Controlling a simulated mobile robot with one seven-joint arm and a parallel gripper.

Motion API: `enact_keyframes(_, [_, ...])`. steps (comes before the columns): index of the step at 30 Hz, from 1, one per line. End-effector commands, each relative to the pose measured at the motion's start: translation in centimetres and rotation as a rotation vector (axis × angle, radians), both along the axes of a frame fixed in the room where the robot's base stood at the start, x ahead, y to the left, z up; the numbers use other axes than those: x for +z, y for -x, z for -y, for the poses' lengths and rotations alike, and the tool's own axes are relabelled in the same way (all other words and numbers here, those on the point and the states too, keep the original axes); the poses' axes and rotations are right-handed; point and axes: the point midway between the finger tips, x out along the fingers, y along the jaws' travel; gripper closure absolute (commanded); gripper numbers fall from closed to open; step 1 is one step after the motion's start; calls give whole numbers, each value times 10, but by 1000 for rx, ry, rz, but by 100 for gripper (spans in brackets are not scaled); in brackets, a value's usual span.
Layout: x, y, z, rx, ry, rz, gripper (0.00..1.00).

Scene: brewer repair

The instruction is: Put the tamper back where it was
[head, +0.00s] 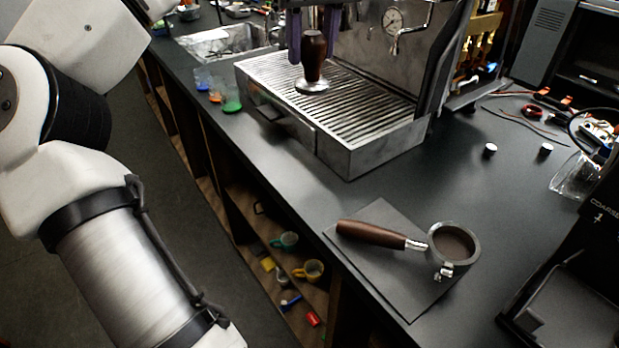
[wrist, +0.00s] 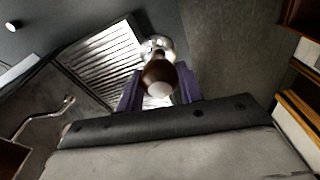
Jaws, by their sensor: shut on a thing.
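The tamper has a dark brown handle (head: 314,58) and a shiny round metal base (head: 312,86). My gripper (head: 313,42) has purple fingers on either side of the upper handle and is shut on it. The tamper hangs upright, base down, in front of the espresso machine (head: 365,45), over the slatted drip tray (head: 352,105). Whether the base touches the slats I cannot tell. In the wrist view the handle (wrist: 159,78) sits between the fingers of my gripper (wrist: 160,88), with the slats (wrist: 105,55) behind to the left.
A portafilter (head: 375,233) with dark grounds in its basket lies on a dark mat (head: 400,292). A grinder (head: 590,250) stands at the right edge. Small coloured items (head: 232,104) are left of the tray. The counter between tray and mat is clear.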

Motion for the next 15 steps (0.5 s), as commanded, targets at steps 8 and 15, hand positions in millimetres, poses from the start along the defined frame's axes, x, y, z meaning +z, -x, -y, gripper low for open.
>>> enact_keyframes(8, [-68, 0, -1, -1, 3, -4, 100])
enact_keyframes(15, [-126, 0, -1, 0, -1, -2, 100])
